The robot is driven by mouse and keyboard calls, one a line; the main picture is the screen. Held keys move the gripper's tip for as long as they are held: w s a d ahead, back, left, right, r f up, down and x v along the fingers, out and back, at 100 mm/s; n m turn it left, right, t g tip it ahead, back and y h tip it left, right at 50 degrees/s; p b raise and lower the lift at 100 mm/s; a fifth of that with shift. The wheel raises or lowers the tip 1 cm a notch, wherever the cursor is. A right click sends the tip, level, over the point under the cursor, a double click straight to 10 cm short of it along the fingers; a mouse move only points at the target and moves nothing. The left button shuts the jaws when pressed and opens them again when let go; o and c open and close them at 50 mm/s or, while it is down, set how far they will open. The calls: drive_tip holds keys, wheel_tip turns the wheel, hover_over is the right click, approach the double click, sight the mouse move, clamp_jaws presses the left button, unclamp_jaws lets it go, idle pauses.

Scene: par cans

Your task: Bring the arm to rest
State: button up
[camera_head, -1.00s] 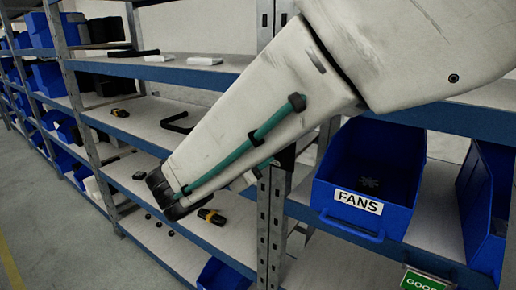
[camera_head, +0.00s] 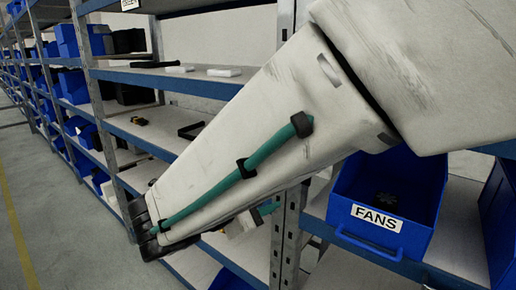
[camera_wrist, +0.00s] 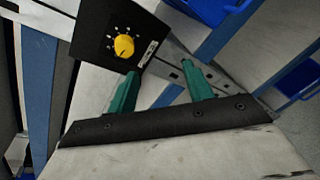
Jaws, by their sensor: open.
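My arm (camera_head: 235,150) reaches down and left across the head view, in front of the shelving. My gripper (camera_wrist: 160,69) shows in the wrist view, with two green fingers apart and nothing held between them. In the head view only a bit of green finger (camera_head: 268,208) shows past the arm's lower edge; the rest is hidden. A black panel with a yellow knob (camera_wrist: 124,46) is just beyond the left finger in the wrist view. I cannot tell how far off it is.
Shelving with blue edges (camera_head: 185,85) runs back to the left. A blue bin labelled FANS (camera_head: 420,215), with a dark item inside, sits right of the arm near a metal upright (camera_head: 288,240). The aisle floor (camera_head: 45,210) at left is clear.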

drive_tip(key=s+d+f+m+g+y, duration=0.1)
drive_tip(key=s+d+m+g+y, duration=0.4)
drive_tip(key=s+d+m, duration=0.4)
drive_tip(key=s+d+f+m+g+y, duration=0.1)
drive_tip(key=s+d+m+g+y, duration=0.3)
drive_tip(key=s+d+m, duration=0.6)
drive_tip(key=d+g, duration=0.1)
drive_tip(key=d, duration=0.6)
drive_tip(key=shift+s+f+y, duration=0.15)
drive_tip(key=shift+f+y, duration=0.05)
drive_tip(key=shift+y, duration=0.2)
